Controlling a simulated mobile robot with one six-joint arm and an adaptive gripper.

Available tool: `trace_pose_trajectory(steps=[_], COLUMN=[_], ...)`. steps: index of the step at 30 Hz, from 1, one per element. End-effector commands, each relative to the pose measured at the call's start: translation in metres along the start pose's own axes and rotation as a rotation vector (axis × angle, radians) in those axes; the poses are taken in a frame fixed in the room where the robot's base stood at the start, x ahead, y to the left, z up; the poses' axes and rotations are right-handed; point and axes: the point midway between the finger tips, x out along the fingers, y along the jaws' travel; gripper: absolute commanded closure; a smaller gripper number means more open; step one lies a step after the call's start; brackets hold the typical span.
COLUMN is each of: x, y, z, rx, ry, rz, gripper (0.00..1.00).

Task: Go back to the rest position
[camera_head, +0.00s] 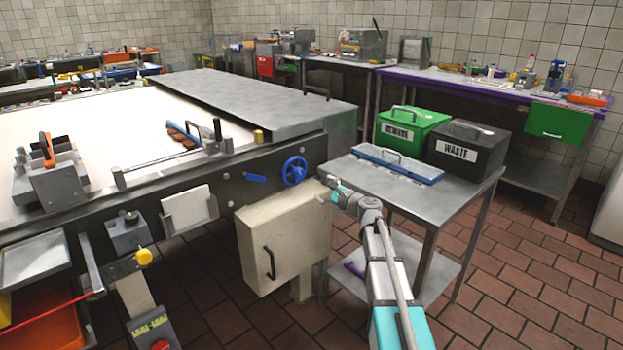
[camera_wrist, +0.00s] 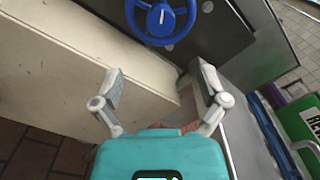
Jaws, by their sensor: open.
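My gripper (camera_wrist: 158,88) is open and empty in the wrist view, its two fingers spread apart with nothing between them. A blue handwheel (camera_wrist: 160,20) on the machine's dark side panel lies ahead of the fingers, apart from them. In the head view my gripper (camera_head: 333,184) is small, at the end of my stretched-out arm, near the blue handwheel (camera_head: 294,171) and beside the cream cabinet (camera_head: 290,240). The fingertips are too small to make out there.
A steel side table (camera_head: 440,200) stands right of my arm, with a blue-edged lidded tray (camera_head: 397,165), a green REWORK bin (camera_head: 411,127) and a black WASTE bin (camera_head: 467,146). The long machine (camera_head: 90,140) fills the left. Tiled floor (camera_head: 530,275) is clear at the right.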

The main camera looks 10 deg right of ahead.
Motion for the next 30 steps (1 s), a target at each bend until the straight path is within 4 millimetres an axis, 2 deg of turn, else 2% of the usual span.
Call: trace_pose_trajectory(steps=[4,7,14,21,26,30], x=[-0.002,-0.005,-0.023,-0.062,-0.097,-0.134], y=[0.013,0.031,0.102,0.181,0.224,0.254], z=[0.004,0.010,0.024,0.029,0.026,0.022], rx=[-0.049,-0.122,-0.407,-0.742,-0.943,-1.099], ry=[0.003,0.005,0.008,-0.011,-0.035,-0.064], rz=[0.037,0.094,0.332,0.651,0.875,1.079], gripper=[0.07,0.07,0.07,0.07,0.07,0.07])
